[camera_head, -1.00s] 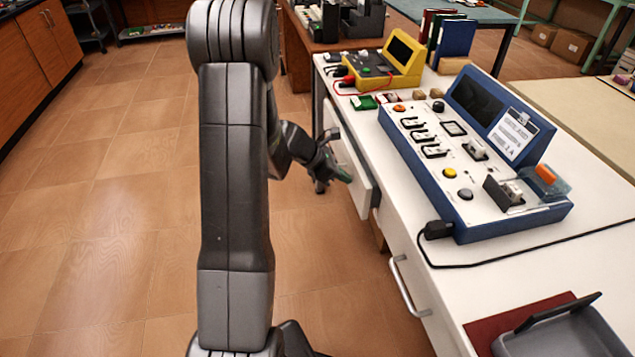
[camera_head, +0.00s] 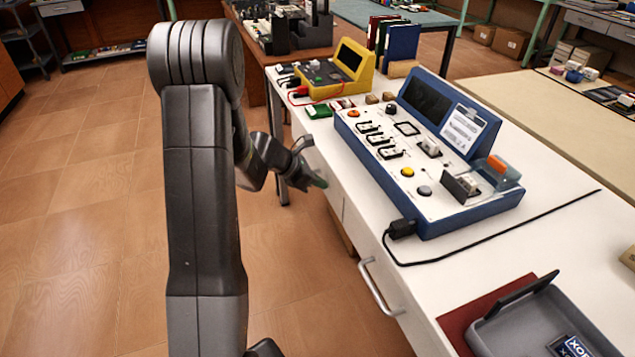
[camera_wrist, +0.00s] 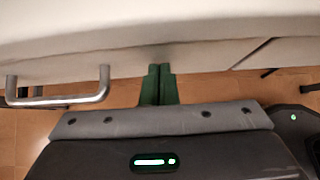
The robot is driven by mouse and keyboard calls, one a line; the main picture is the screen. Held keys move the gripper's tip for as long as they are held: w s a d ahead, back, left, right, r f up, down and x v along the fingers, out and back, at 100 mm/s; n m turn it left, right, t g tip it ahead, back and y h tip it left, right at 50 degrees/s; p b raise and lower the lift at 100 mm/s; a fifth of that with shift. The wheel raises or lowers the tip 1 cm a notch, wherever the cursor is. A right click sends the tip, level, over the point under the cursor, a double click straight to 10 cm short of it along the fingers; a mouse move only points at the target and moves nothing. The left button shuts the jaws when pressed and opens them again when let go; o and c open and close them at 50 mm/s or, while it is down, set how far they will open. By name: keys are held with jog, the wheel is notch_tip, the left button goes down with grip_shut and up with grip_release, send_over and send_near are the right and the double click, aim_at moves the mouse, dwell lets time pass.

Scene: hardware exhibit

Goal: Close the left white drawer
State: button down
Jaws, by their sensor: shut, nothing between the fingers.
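The left white drawer (camera_head: 320,160) is at the far part of the white table's front side. Its front looks flush or nearly flush with the table front in the head view; my arm hides part of it. In the wrist view its white front (camera_wrist: 125,66) spans the picture, with its metal handle (camera_wrist: 60,98) at left. My gripper (camera_head: 318,182) is shut and empty, its green fingertips (camera_wrist: 159,72) at the drawer front, right of the handle. They look in contact or very close; I cannot tell which.
The right drawer's handle (camera_head: 379,288) sticks out nearer to me. On the tabletop stand a blue control console (camera_head: 390,185), a yellow device (camera_head: 330,80) and a grey tray (camera_head: 535,325). The tiled floor (camera_head: 80,220) left of the table is clear.

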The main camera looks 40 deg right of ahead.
jog(key=a+f+p+v, duration=0.1)
jog(key=a+f+v, duration=0.1)
jog(key=v, duration=1)
jog(key=shift+w+a+r+p, duration=0.25)
jog(key=shift+w+r+p, duration=0.05)
jog(key=shift+w+p, duration=0.1)
jog(key=x, duration=0.4)
jog(key=d+r+b+x, duration=0.1)
jog(key=x, duration=0.7)
jog(key=shift+s+d+r+b, duration=0.15)
jog(key=shift+s+d+b, duration=0.25)
jog(key=shift+d, duration=0.45)
jog(key=shift+r, duration=0.15)
